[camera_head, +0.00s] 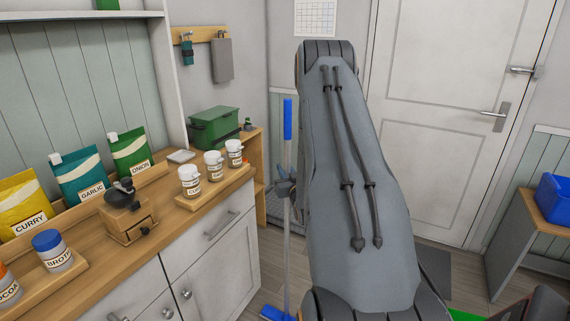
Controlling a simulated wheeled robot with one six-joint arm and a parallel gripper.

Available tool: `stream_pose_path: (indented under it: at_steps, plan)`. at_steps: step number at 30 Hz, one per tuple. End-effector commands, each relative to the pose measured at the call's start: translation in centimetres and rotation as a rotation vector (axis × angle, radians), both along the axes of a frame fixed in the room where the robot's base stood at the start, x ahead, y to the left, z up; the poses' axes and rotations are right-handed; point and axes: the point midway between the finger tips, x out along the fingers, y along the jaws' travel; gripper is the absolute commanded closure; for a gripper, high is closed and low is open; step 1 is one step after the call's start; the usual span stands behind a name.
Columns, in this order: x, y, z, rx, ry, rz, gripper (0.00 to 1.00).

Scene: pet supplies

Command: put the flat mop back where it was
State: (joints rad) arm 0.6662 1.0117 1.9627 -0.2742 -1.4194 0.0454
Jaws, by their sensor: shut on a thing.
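The flat mop (288,118) stands nearly upright just left of my arm, beyond the end of the counter. It has a blue grip at the top, a thin pale pole and a blue head (272,313) low down at the picture's bottom edge. My gripper (286,188) is shut on the pole, below the blue grip. My own arm hides part of the gripper. I cannot tell whether the mop head touches the floor.
A wooden counter (182,212) with spice pouches, jars and a grinder (124,212) runs along the left. A wall rail (200,35) holds hanging items. A white door (440,120) is behind; a blue bin (556,200) is right.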

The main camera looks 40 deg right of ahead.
Motion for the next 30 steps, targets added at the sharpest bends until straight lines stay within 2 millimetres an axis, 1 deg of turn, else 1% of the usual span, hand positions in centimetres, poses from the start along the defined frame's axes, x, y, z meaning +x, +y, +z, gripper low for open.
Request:
stream_pose_path:
  at_steps: [8, 13, 14, 16, 17, 25, 28, 30]
  plan:
    - [0.09, -0.05, 0.15, -0.003, -0.004, 0.0, 1.0]
    - [0.1, -0.05, -0.24, -0.003, -0.004, 0.0, 1.0]
    - [0.01, 0.02, -0.4, 0.0, 0.001, 0.0, 0.77]
    - [0.01, 0.01, -0.37, 0.0, 0.001, 0.0, 0.65]
    - [0.0, 0.01, -0.37, 0.0, 0.001, 0.0, 0.63]
    - [0.01, 0.01, -0.32, 0.0, 0.0, 0.0, 0.63]
    - [-0.01, 0.01, 0.08, 0.0, 0.0, 0.0, 0.63]
    - [-0.76, 0.3, -0.23, 0.001, 0.003, 0.0, 0.63]
